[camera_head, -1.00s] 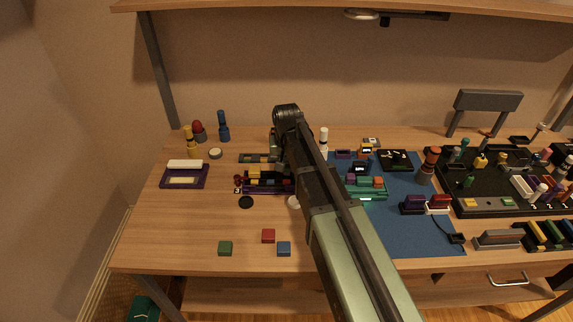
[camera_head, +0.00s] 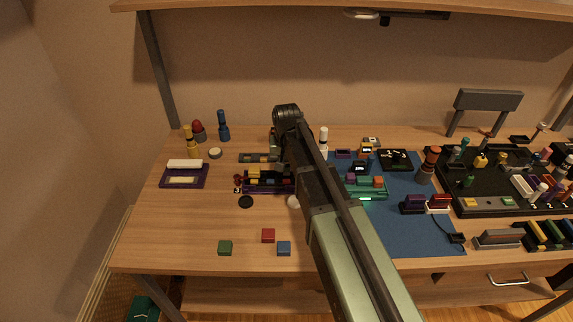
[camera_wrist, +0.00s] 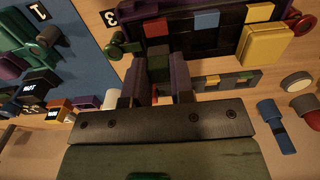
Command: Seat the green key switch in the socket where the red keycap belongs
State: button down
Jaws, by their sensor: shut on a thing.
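In the wrist view my gripper (camera_wrist: 158,82) is shut on the green key switch (camera_wrist: 158,66), a dark green block between the two fingers. The switch's far end appears close to the dark socket board (camera_wrist: 181,38). Whether it touches the board I cannot tell. Three loose coloured blocks, red (camera_head: 268,236), green (camera_head: 225,248) and blue (camera_head: 284,248), lie in front.
A yellow block (camera_wrist: 265,45) stands at the board's right in the wrist view. A perforated strip (camera_wrist: 228,82) lies beside it. A purple tray (camera_head: 184,181) stands at left; a blue mat (camera_head: 400,235) with several parts is at right. The front-left tabletop is mostly clear.

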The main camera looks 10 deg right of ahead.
aim_at(287, 166)
jog(key=shift+f+b, duration=1.15)
jog(key=c, duration=0.9)
grip_release()
notch_tip(287, 166, up, 11)
jog(key=p, duration=1.1)
jog(key=shift+r, duration=0.1)
jog(key=shift+f, duration=0.2)
jog(key=s+n, duration=0.2)
jog(key=s, duration=1.7)
jog(key=shift+n, duration=0.4)
